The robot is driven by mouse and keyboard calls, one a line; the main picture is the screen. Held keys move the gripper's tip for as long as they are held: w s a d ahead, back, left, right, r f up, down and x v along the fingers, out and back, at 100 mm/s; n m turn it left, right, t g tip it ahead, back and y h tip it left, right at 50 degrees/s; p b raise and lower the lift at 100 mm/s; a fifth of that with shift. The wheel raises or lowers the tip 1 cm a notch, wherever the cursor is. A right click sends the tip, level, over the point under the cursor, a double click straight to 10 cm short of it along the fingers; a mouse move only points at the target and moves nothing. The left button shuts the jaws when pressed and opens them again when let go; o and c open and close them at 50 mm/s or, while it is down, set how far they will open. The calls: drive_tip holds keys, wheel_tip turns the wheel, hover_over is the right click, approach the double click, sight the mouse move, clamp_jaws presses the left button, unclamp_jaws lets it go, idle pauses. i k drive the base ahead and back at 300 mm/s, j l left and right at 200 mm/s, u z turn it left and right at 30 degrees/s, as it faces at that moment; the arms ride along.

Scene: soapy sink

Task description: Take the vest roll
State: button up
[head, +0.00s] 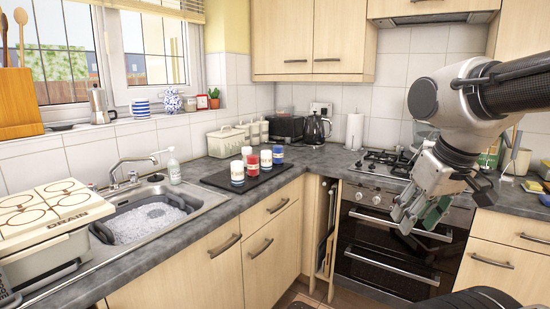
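No item in the head view can be made out for certain as the vest roll. My gripper (420,216) hangs at the right in front of the oven, well apart from the tray. Its fingers look spread, with nothing visible between them.
A sink (150,222) with suds and a grey tub lies left of the tray, under a tap (130,172). A box marked DRAIN (50,215) stands at far left. A kettle (316,126), white paper roll (355,130) and hob (385,162) are behind. Counter right of the tray is clear.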

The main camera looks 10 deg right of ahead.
sight(266, 155)
drive_tip(key=i+l+u, duration=0.35)
drive_tip(key=i+l, duration=1.55)
drive_tip(key=i, duration=0.15)
